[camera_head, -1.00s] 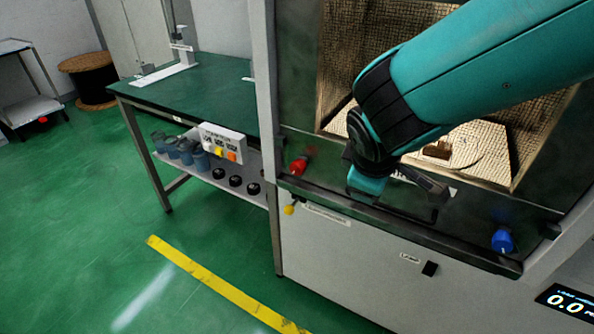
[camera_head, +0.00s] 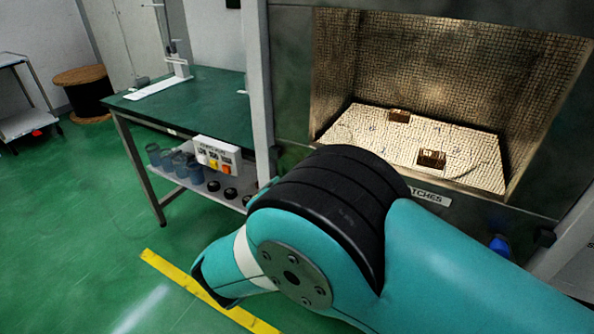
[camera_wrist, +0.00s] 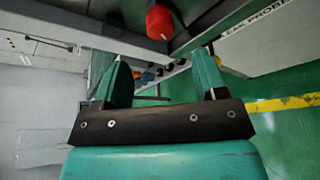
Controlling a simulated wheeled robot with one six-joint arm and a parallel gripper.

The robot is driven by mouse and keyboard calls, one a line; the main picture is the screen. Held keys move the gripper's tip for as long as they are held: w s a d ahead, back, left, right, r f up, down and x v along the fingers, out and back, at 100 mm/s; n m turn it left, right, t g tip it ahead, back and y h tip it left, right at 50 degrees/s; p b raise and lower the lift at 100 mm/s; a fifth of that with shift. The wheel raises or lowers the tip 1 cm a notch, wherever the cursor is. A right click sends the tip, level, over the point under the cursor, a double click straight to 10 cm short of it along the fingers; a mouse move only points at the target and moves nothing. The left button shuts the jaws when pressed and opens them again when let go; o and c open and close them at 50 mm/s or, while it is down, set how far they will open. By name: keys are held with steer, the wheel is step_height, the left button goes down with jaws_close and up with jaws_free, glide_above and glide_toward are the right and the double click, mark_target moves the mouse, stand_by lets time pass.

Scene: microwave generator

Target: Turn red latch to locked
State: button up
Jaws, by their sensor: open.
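The red latch (camera_wrist: 160,20) shows in the wrist view at the top centre, a red knob on the dark frame of the cabinet. My gripper (camera_wrist: 163,72) is open and empty, its two teal fingers apart. The red latch appears beyond the fingertips, roughly in line with the gap between them, and not touching them. In the head view my arm hides the red latch and the gripper. The blue latch (camera_head: 499,245) shows at the right of the cabinet front.
The mesh-lined chamber is open, with two small brown blocks (camera_head: 431,158) on its floor. A yellow stripe (camera_wrist: 285,103) crosses the green floor.

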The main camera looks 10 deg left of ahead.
steer(key=x, duration=0.9)
steer(key=shift+w+f+p, duration=0.1)
steer(key=shift+w+p, duration=0.25)
steer(key=shift+w, duration=0.05)
steer(key=c, duration=0.9)
